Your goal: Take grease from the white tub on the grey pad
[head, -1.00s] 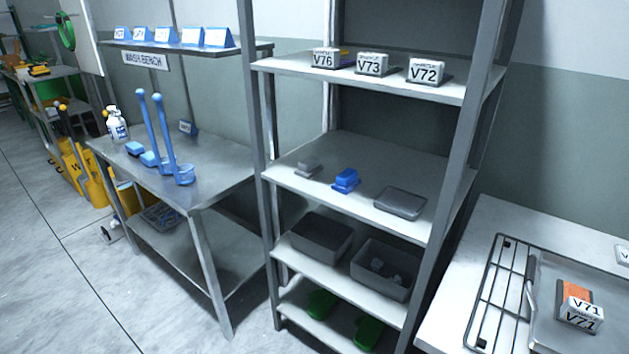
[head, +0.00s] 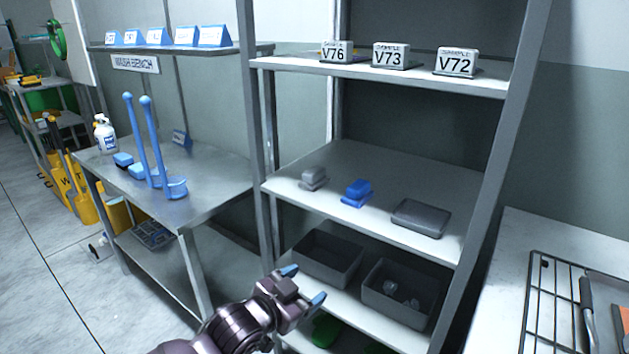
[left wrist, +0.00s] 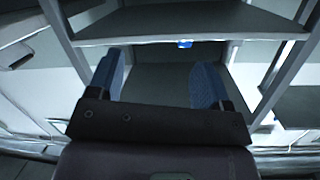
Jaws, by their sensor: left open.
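I see no clear white tub on a grey pad in either view. A small light-grey block (head: 313,178) sits on a darker base on the middle shelf, too small to tell what it is. My left gripper (head: 303,285) is open and empty, in front of the rack's lower shelves near the left grey bin. Its blue fingertips are spread apart in the left wrist view (left wrist: 157,75), facing the rack with nothing between them. My right gripper is not in view.
The middle shelf also holds a blue block (head: 357,192) and a flat grey box (head: 421,217). Two grey bins, left (head: 328,258) and right (head: 403,292), stand below. The wash bench (head: 215,190) is at left. A wire rack (head: 553,300) lies on the right table.

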